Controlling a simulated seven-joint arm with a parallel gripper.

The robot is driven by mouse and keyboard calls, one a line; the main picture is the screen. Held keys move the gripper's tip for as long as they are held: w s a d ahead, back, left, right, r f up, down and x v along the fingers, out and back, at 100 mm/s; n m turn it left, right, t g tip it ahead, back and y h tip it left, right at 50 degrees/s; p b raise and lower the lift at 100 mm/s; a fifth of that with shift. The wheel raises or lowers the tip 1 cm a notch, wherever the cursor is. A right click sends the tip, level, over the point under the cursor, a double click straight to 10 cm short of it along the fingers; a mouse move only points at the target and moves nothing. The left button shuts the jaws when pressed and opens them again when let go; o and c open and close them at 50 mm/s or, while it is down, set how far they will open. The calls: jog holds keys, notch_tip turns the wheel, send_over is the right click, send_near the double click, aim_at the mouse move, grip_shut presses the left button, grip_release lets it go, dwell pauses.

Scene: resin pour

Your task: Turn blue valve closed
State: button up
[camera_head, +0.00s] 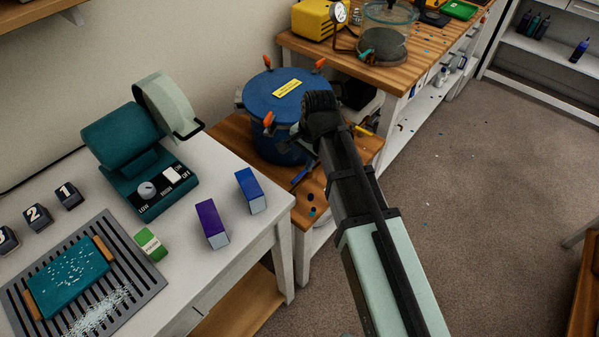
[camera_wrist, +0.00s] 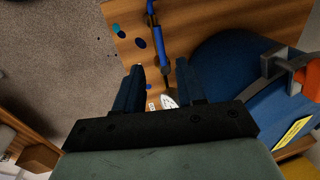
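The blue pressure pot (camera_head: 285,95), with a yellow label and orange clamp handles, stands on the low wooden bench; its lid edge also shows at right in the wrist view (camera_wrist: 235,75). My gripper (camera_wrist: 161,75) is open beside the pot, its two dark fingers apart. A small whitish part (camera_wrist: 168,101) shows between the fingers; I cannot tell whether they touch it. My arm hides this spot in the head view. A slim blue piece (camera_head: 301,176) lies on the bench, also beyond the fingertips in the wrist view (camera_wrist: 160,42). I cannot clearly identify the blue valve.
A yellow pump (camera_head: 313,18) and a glass chamber (camera_head: 388,22) stand on the wooden bench behind. The white table at left holds a teal machine (camera_head: 145,150), a purple box (camera_head: 212,222) and a blue box (camera_head: 250,190). Open floor (camera_head: 480,210) lies to the right.

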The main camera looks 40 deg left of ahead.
aim_at(299, 176)
jog(key=shift+a+f, duration=0.3)
jog(key=shift+f, duration=1.05)
jog(key=shift+a+f, duration=0.25)
jog(key=shift+f, duration=1.05)
jog(key=shift+a+f, duration=0.3)
jog(key=shift+f, duration=1.05)
grip_shut()
